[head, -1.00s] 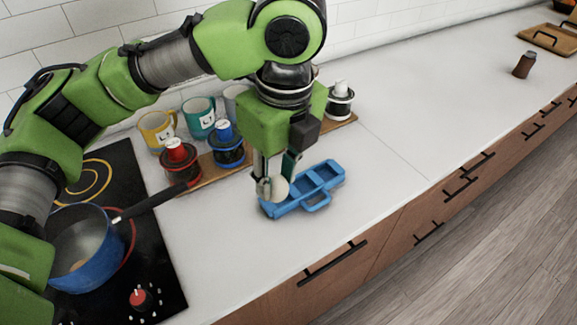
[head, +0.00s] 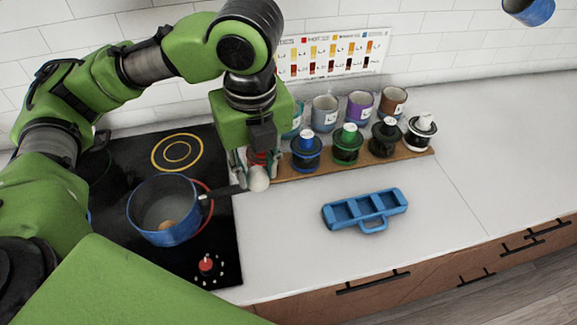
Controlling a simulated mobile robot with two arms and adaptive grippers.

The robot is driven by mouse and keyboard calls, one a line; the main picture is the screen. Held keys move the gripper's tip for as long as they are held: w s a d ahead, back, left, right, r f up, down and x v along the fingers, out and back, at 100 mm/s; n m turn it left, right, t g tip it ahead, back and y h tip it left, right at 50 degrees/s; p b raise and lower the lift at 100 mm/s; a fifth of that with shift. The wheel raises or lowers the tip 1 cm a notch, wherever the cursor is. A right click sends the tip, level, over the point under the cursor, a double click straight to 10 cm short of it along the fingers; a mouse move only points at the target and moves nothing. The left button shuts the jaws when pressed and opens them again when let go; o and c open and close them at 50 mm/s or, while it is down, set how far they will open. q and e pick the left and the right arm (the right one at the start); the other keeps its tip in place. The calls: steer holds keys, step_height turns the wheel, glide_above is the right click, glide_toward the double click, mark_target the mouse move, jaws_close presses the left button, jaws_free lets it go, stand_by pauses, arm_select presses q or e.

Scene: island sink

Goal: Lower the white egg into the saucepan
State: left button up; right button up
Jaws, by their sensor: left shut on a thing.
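The white egg (head: 259,179) is held in my left gripper (head: 254,172), whose fingers are shut on it. The gripper points down near the right end of the saucepan's handle, above the edge between the hob and the worktop. The blue saucepan (head: 160,237) stands on the black hob, to the left of the egg. A brown egg lies inside the saucepan (head: 166,226). My right gripper is not in view.
A blue tray with compartments (head: 375,227) sits on the worktop to the right and looks empty. Behind it, a wooden board (head: 286,172) carries several coloured-lid jars, with mugs behind. A red knob (head: 206,264) is at the hob's front.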

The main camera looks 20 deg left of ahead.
arm_select(q)
steer(key=s+a+f, duration=0.1)
steer(key=s+a, duration=0.1)
steer(key=a, duration=1)
steer(key=s+a+f, duration=0.1)
steer(key=a, duration=1.1)
steer(key=shift+s+a, duration=0.15)
steer(key=shift+s, duration=0.2)
step_height(320, 180, down, 10)
steer(key=b, duration=0.3)
steer(key=shift+f+b, duration=0.2)
steer(key=shift+b, duration=0.1)
stand_by(0.6)
steer(key=shift+f+b, duration=0.8)
steer(key=shift+f, duration=1.55)
stand_by(1.2)
